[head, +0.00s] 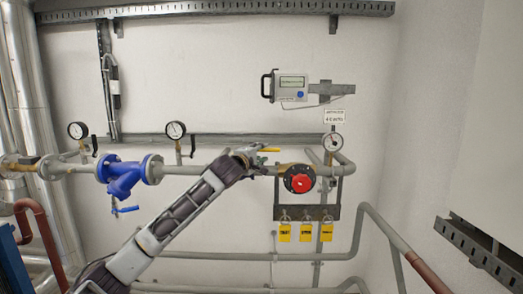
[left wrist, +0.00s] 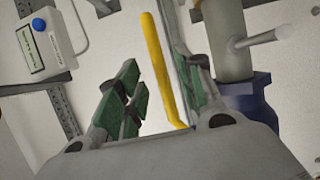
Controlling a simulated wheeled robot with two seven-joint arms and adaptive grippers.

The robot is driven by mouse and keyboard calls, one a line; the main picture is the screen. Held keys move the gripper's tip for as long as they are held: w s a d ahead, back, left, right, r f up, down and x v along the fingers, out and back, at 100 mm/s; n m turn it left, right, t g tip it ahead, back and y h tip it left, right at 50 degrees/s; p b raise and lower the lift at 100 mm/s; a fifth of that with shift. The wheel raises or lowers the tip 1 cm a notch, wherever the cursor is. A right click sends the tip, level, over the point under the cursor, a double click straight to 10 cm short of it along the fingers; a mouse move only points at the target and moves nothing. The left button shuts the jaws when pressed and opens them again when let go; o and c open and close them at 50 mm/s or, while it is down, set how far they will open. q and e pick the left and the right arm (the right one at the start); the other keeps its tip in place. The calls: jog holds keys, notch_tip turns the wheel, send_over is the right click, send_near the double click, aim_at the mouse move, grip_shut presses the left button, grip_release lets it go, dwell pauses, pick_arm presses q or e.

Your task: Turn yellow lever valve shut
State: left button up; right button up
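The yellow lever (head: 268,150) shows as a short, roughly level bar just above the pipe in the head view. The valve body under it is mostly hidden by my gripper. My left gripper (head: 251,158) reaches up to it from the lower left. In the left wrist view the yellow lever (left wrist: 162,70) runs between the two green-padded fingers of my left gripper (left wrist: 160,95). The fingers are apart, with a clear gap on the lever's left side. The lever's lower end is close to the right finger; I cannot tell whether they touch. My right gripper is in neither view.
A blue strainer (head: 123,176) sits on the pipe at left. A red round fitting (head: 299,180) is right of the lever, above hanging yellow tags (head: 306,234). Gauges (head: 175,130) stand above the pipe. A grey meter (head: 290,86) hangs higher on the wall.

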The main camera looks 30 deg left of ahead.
pick_arm(q)
jog(key=shift+w+a+p, duration=0.15)
jog(key=shift+w+p, duration=0.2)
jog(key=shift+w, duration=0.7)
grip_shut()
